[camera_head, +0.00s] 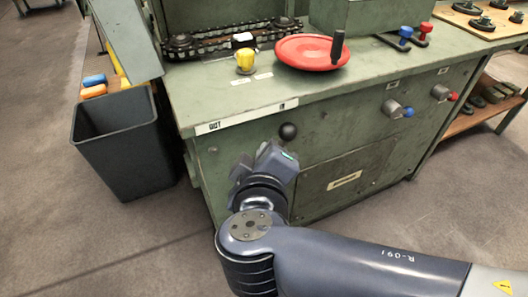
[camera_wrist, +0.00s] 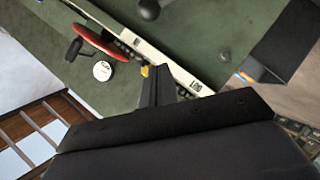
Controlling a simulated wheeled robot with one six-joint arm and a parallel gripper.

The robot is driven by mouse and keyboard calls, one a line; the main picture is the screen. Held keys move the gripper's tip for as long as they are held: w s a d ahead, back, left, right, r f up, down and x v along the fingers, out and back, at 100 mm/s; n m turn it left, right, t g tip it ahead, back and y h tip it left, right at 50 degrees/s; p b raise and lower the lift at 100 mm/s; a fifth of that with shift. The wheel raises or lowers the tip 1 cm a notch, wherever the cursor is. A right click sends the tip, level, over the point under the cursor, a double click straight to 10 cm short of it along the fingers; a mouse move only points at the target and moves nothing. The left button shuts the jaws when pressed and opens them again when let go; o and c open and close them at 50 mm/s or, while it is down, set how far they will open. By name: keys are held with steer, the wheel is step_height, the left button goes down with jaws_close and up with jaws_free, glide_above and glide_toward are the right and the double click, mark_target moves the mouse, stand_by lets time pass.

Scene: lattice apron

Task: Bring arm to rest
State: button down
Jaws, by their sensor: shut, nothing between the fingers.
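My arm reaches in from the lower right of the head view and bends up in front of the green machine's front panel (camera_head: 320,150). Its end is seen from behind there, so the fingertips are hidden. In the wrist view my gripper (camera_wrist: 154,80) shows as dark fingers closed together, with nothing held. The green machine (camera_wrist: 200,35) lies beyond the fingers, tilted in that view.
The machine top carries a red handwheel (camera_head: 312,53) with a black handle and a yellow knob (camera_head: 245,62). A black knob (camera_head: 288,131) sticks out of the front panel near my wrist. A black bin (camera_head: 122,140) stands at left. Floor at lower left is clear.

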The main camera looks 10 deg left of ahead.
steer(key=shift+w, duration=0.1)
steer(key=b+x, duration=0.2)
steer(key=x, duration=0.7)
steer(key=shift+w+b, duration=0.3)
steer(key=shift+w, duration=0.05)
steer(key=shift+f, duration=0.1)
stand_by(0.4)
